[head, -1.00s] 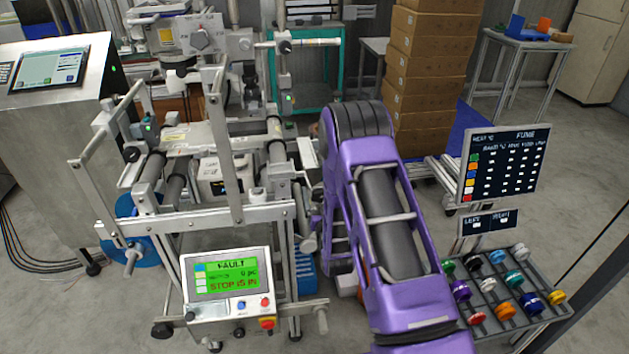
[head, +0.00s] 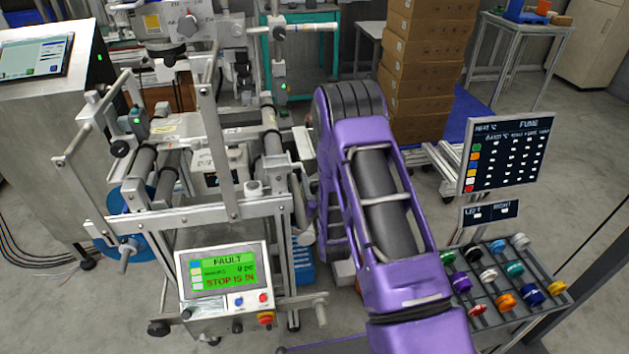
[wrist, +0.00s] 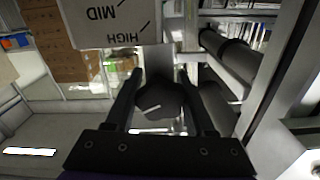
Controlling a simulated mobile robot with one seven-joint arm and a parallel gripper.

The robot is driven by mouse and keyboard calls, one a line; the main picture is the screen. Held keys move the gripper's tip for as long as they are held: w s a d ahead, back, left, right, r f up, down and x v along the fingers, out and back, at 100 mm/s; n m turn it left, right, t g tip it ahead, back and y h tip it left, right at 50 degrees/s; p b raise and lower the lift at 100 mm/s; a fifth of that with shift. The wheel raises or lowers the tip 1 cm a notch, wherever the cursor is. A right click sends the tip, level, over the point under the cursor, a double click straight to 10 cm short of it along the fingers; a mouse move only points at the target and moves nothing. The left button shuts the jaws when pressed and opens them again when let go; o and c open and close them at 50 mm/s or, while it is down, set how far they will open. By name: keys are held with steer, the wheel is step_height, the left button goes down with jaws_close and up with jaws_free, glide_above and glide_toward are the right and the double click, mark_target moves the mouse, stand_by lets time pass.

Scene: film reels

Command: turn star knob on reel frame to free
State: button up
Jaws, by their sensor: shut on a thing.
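In the wrist view a dark star knob (wrist: 160,100) with a pale line on its face sits between the two fingers of my gripper (wrist: 160,82), which is shut on it. A grey plate (wrist: 108,20) just beyond carries the upside-down words MID and HIGH; no FREE mark can be read. In the head view the metal reel frame (head: 222,212) stands left of my purple arm. My arm hides the gripper and the knob there.
A panel (head: 225,272) on the frame's front reads FAULT and STOP IS IN. Stacked cardboard boxes (head: 428,70) stand behind my arm. A rack (head: 480,322) of coloured spools and a dark sign board (head: 507,153) are at right. Frame bars crowd my arm's left side.

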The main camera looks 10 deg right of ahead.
jaws_close()
steer(key=n, duration=0.4)
steer(key=o, duration=0.8)
jaws_free()
steer(key=shift+s, duration=0.1)
